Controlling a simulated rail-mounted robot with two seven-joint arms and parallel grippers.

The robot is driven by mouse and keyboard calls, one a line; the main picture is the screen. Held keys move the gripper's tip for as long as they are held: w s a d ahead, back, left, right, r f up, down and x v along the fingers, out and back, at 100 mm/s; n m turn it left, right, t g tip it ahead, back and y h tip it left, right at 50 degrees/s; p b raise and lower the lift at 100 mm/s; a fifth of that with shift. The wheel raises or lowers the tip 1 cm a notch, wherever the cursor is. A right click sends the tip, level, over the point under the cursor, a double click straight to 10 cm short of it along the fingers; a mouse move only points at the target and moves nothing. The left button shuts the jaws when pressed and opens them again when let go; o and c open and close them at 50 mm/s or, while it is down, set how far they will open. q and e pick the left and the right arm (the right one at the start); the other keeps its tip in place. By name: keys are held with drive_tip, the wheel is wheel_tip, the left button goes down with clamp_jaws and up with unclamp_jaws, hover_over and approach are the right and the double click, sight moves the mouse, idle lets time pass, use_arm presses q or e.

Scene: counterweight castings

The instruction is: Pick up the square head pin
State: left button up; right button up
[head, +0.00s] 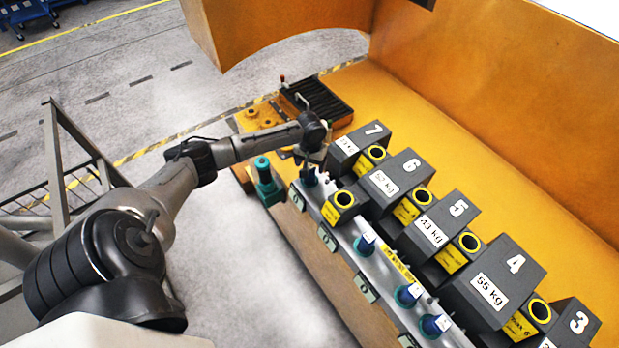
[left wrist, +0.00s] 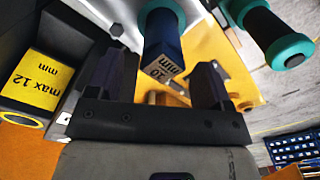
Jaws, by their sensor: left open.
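A blue pin with a square, labelled end (left wrist: 165,62) and a teal collar shows in the left wrist view, between and just beyond my open left fingers (left wrist: 164,80). A clear gap shows on each side of it. My right gripper is out of view.
Numbered grey weights (head: 397,180) with yellow sockets (head: 344,199) stand close along the right of the rail. A teal piece (head: 264,178) stands at the left edge. A black tray (head: 318,103) lies behind. A dark pin with teal collars (left wrist: 265,32) shows in the wrist view.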

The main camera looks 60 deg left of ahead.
use_arm(q)
wheel_tip(320, 180, down, 4)
drive_tip(key=shift+s+f, duration=0.15)
drive_tip(key=shift+f, duration=0.05)
drive_tip(key=c, duration=1.3)
wheel_tip(320, 180, up, 10)
drive_tip(key=shift+f, duration=0.1)
drive_tip(key=shift+c, duration=0.2)
wheel_tip(320, 180, up, 10)
drive_tip(key=p, duration=1)
drive_tip(key=shift+r, duration=0.2)
